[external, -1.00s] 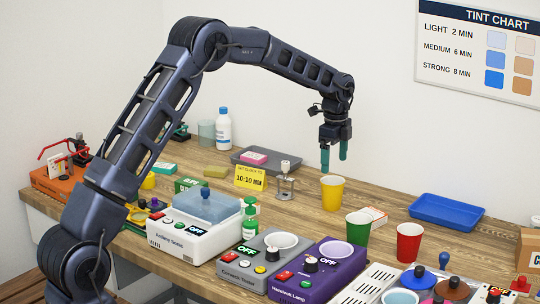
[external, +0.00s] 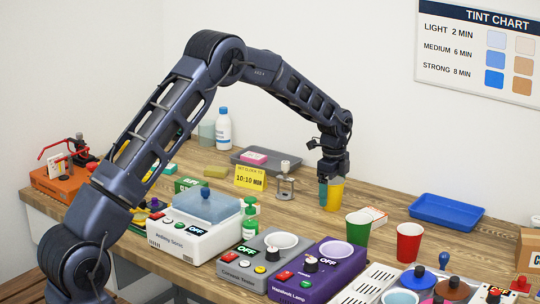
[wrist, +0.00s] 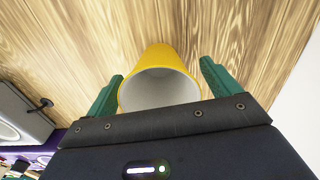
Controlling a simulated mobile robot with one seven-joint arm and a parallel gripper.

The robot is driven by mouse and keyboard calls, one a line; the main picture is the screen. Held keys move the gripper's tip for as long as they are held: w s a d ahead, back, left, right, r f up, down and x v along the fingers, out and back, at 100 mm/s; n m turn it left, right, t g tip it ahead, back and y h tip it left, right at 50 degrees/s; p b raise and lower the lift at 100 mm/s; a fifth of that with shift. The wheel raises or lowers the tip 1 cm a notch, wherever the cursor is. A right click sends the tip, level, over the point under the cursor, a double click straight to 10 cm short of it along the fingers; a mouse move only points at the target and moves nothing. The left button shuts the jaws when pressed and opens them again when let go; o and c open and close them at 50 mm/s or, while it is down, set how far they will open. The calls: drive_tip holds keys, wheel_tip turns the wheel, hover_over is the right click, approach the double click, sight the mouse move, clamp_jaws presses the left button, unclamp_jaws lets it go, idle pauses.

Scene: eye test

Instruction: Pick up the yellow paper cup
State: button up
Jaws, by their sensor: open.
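The yellow paper cup (external: 336,193) stands upright on the wooden table in the external view, partly hidden behind my gripper (external: 331,192). In the wrist view the cup (wrist: 160,60) shows its white inside and open rim between my two green fingers (wrist: 158,92). A finger is on each side of the cup, with a small gap at the left and a wider-looking gap at the right. My gripper is open and holds nothing.
A metal stand (external: 285,183) is to the left. A blue tray (external: 445,211) lies farther right. Machines line the front edge.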

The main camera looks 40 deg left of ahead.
drive_tip(key=shift+c, duration=0.4)
drive_tip(key=c, duration=0.9)
drive_tip(key=shift+c, duration=0.2)
drive_tip(key=shift+r, duration=0.15)
